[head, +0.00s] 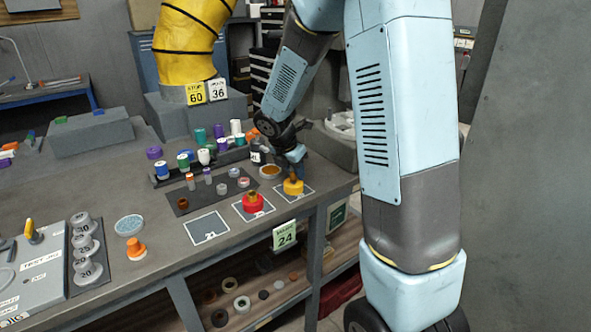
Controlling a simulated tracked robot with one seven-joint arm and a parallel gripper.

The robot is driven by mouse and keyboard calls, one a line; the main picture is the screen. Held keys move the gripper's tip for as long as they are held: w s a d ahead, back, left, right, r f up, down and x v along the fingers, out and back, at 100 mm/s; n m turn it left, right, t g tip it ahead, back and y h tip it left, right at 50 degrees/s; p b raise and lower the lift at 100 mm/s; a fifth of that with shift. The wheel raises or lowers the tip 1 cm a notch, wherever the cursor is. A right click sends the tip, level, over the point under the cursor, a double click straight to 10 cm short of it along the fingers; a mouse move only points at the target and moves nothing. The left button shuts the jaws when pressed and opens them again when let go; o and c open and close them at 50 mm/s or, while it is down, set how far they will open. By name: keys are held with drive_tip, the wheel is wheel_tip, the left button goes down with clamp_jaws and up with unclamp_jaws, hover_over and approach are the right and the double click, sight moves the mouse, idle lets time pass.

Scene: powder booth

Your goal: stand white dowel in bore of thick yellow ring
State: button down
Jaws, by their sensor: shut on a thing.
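The thick yellow ring (292,188) lies on a pale marked square near the front right of the bench. My gripper (295,164) is directly above it, pointing down. It is shut on a small piece that its fingers mostly hide. A small orange-brown part (293,178) shows between the fingers and the ring's top. I cannot tell whether this is the held piece, or whether it is in the bore. I cannot make out the white dowel for certain; a small whitish piece (222,189) lies on the dark mat to the left.
A red ring (252,202) with an orange-yellow piece on top sits on the square to the left. Another square (207,227) is empty. The bench front edge is close.

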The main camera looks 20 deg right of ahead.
drive_tip(key=shift+f, duration=0.3)
drive_tip(key=c, duration=0.9)
unclamp_jaws()
drive_tip(key=shift+o, duration=0.2)
drive_tip(key=v, duration=1.4)
drive_tip(key=s+d+r+m+t+y, duration=0.1)
drive_tip(key=s+r+m, duration=0.3)
drive_tip(key=s+m, duration=0.8)
drive_tip(key=s+d+r+m+t+y, duration=0.2)
drive_tip(key=s+d+r+m, duration=0.1)
drive_tip(key=s+m, duration=0.9)
drive_tip(key=shift+s+r+y, duration=0.4)
drive_tip(key=shift+s+r, duration=0.2)
drive_tip(key=shift+r, duration=0.05)
